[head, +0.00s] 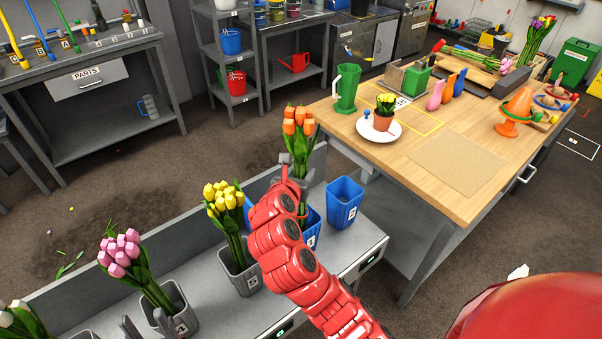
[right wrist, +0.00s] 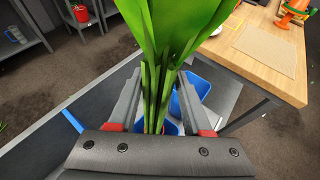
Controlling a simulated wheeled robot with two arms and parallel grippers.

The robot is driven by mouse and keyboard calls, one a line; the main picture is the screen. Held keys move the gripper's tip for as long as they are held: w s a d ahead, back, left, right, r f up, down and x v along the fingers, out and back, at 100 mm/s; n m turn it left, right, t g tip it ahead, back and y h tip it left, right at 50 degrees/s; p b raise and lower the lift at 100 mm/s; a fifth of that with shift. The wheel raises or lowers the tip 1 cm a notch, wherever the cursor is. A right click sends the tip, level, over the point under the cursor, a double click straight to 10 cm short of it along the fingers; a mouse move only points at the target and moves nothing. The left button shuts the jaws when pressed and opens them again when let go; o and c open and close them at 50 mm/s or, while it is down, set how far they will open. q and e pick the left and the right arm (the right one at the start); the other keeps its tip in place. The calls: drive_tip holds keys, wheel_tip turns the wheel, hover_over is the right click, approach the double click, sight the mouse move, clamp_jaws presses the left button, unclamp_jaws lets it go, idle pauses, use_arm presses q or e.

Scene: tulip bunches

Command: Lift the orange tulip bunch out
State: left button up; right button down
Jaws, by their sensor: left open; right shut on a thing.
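The orange tulip bunch (head: 299,124) stands upright in the head view, orange heads above green leaves. My right gripper (head: 296,172) is shut on its stems, above a blue bucket (head: 313,228). In the right wrist view, the green stems (right wrist: 158,85) run between the fingers, with blue bucket rim below them. My arm partly hides the stem ends and bucket, so I cannot tell how deep they sit. My left gripper (head: 145,325) is open at the bottom left, by the pot of pink tulips (head: 120,252), partly cut off by the frame edge.
An empty-looking blue bucket (head: 343,203) stands right of the bunch. Yellow tulips (head: 224,198) stand in a grey pot (head: 240,273) to the left. The grey rack's raised back edge (head: 170,232) runs behind them. A wooden table (head: 455,165) stands to the right.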

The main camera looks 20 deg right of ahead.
wheel_tip(320, 180, up, 10)
drive_tip(key=p, duration=0.9)
drive_tip(key=shift+f+p, duration=0.15)
drive_tip(key=shift+p, duration=0.25)
drive_tip(key=shift+f, duration=0.1)
